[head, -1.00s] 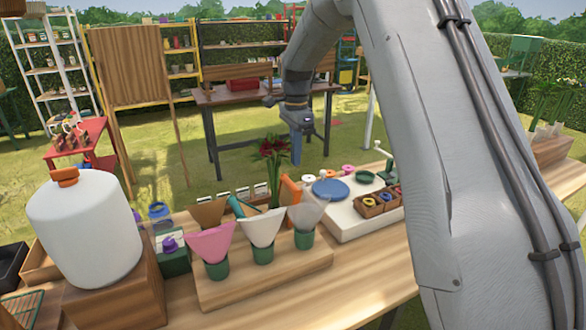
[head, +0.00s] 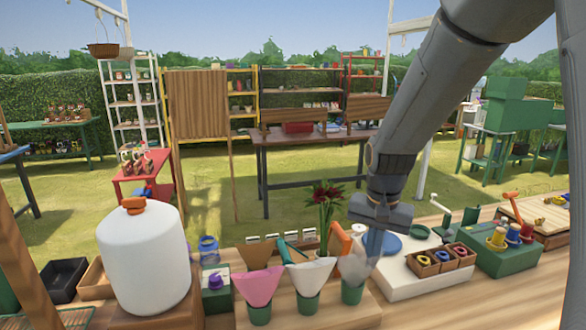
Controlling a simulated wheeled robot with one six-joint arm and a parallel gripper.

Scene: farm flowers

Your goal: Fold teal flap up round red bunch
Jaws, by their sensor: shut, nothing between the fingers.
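The red bunch (head: 326,192) has dark red blooms and green leaves. It stands upright behind the row of paper wraps, and its lower part is hidden. The teal flap (head: 284,251) shows as a narrow slanted strip behind the white wrap, left of the bunch's stems; most of it is hidden. An orange flap (head: 340,238) stands just right of the stems. My gripper (head: 374,255) points down to the right of the bunch, shut and empty, apart from the blooms. Its tips overlap the grey wrap in the picture; I cannot tell whether they touch.
Pink (head: 259,286), white (head: 312,275) and grey (head: 355,268) wraps stand in green cups on a wooden board (head: 283,316). A white jug (head: 145,258) is at the left. A white tray (head: 408,280) with ribbon spools (head: 441,259) is at the right. Grass lies behind the bench.

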